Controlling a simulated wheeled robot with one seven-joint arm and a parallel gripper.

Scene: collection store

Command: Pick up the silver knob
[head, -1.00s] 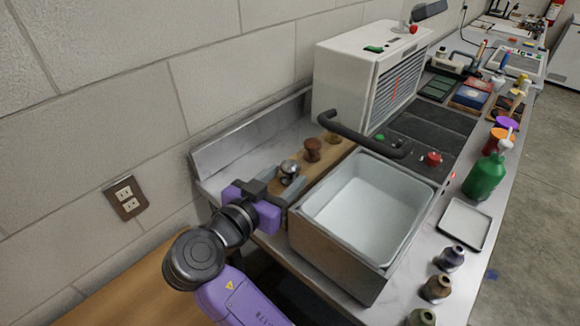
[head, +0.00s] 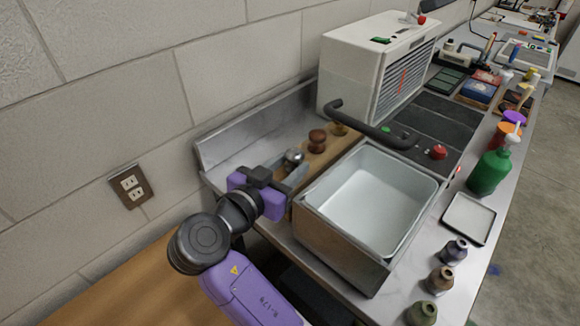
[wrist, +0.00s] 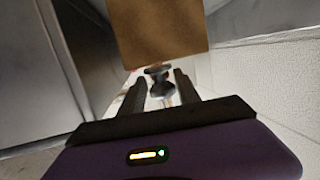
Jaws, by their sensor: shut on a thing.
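The silver knob (head: 294,156) is a small shiny rounded piece at the near end of a wooden strip (head: 330,152). My gripper (head: 287,168) is shut on it, with one finger on each side. In the wrist view the knob (wrist: 161,88) shows between the two dark fingers of my gripper (wrist: 167,92). The fingers hide part of the knob in the head view. I cannot tell whether its base touches the strip.
A brown wooden knob (head: 317,141) and a tan one (head: 338,128) stand farther along the strip. A deep basin (head: 308,215) lies to the right, with a dark curved pipe (head: 375,131) above it. A white cabinet machine (head: 350,76) stands behind. The wall is on the left.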

